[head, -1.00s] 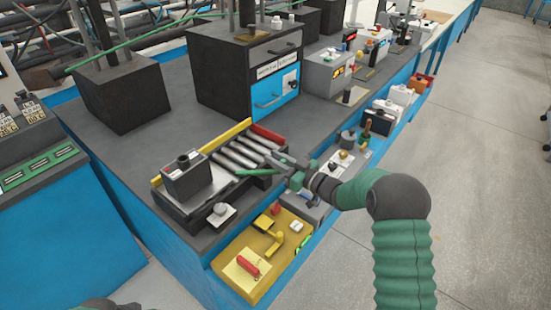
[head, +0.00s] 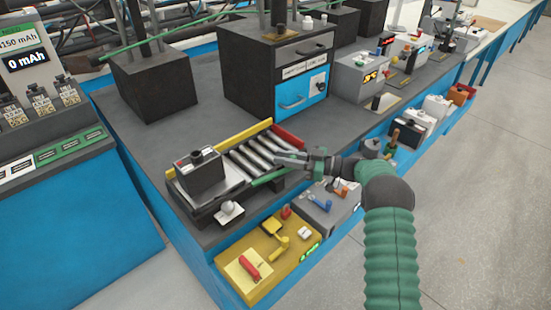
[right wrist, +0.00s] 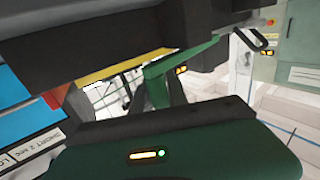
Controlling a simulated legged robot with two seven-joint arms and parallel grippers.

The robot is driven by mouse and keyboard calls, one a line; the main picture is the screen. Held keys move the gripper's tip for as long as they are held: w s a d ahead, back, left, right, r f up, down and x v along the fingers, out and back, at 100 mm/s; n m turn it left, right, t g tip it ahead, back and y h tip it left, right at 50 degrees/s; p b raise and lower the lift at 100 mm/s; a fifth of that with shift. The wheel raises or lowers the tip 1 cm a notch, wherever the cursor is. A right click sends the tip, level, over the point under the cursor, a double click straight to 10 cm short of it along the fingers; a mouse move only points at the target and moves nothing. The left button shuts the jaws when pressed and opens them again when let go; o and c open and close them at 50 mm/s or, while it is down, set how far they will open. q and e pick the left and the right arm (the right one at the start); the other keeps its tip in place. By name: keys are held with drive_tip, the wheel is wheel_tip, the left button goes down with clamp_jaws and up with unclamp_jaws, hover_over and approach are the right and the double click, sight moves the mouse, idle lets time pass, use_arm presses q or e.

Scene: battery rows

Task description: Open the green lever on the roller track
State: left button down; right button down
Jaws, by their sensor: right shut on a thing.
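The roller track (head: 262,126) is on the grey bench, with a yellow far rail, a red end and several metal rollers. The green lever (head: 266,179) is a thin bar along its near side, slanting up to the right. My right gripper (head: 285,160) reaches in from the right at the lever's right end and is shut on the lever; the exact contact is hard to see. The right wrist view shows a green bar (right wrist: 180,62), apparently the lever, beyond my gripper body. A black battery block (head: 200,174) sits at the track's left end. My left gripper is out of view.
A white knob (head: 229,209) stands on the near bench edge. Below are a yellow box (head: 262,262) with a red handle and a grey box (head: 326,208). A black cabinet (head: 277,62) stands behind the track. Open floor lies to the right.

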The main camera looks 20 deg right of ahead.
idle(0.3)
drive_tip(key=c, duration=1.3)
unclamp_jaws()
drive_tip(key=shift+d, duration=0.1)
drive_tip(key=v, duration=1.6)
drive_tip(key=shift+d, duration=0.4)
drive_tip(key=shift+s, duration=0.15)
